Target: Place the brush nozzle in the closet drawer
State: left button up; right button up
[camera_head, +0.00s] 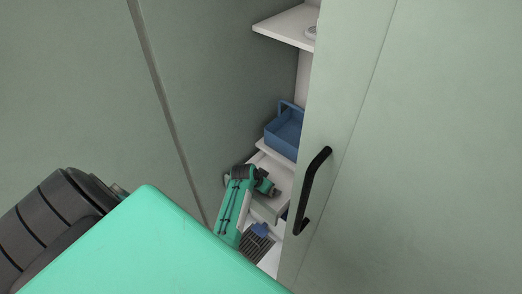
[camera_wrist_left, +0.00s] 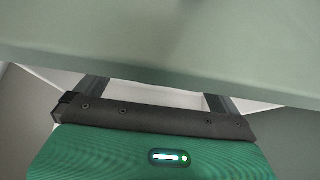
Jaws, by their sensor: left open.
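The closet drawer (camera_head: 284,176) is white and stands partly pulled out inside the closet, in the middle of the head view. My left gripper (camera_head: 270,191) is at the drawer, reaching in from the left. In the left wrist view the gripper (camera_wrist_left: 157,95) is open, its two dark fingers apart with a pale surface between them. A grey-green panel (camera_wrist_left: 170,40) crosses above and covers the fingertips. I cannot make out the brush nozzle for sure; a small blue item (camera_head: 261,230) lies low in the closet below the drawer. My right gripper is not in view.
The grey-green closet door (camera_head: 345,110) with a black handle (camera_head: 311,190) stands close on the right. A blue bin (camera_head: 284,134) sits on a shelf above the drawer. A white upper shelf (camera_head: 285,27) juts out. A dark grating (camera_head: 256,247) lies low down.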

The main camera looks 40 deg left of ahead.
pick_arm(q)
jog(key=p+v, duration=0.1)
jog(key=v, duration=1)
jog(key=shift+s+r, duration=0.2)
jog(key=shift+r, duration=0.15)
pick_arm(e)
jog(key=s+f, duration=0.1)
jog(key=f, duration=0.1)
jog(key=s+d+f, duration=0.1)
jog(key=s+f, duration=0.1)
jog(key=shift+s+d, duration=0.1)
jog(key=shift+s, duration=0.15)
pick_arm(q)
jog(key=shift+a, duration=0.1)
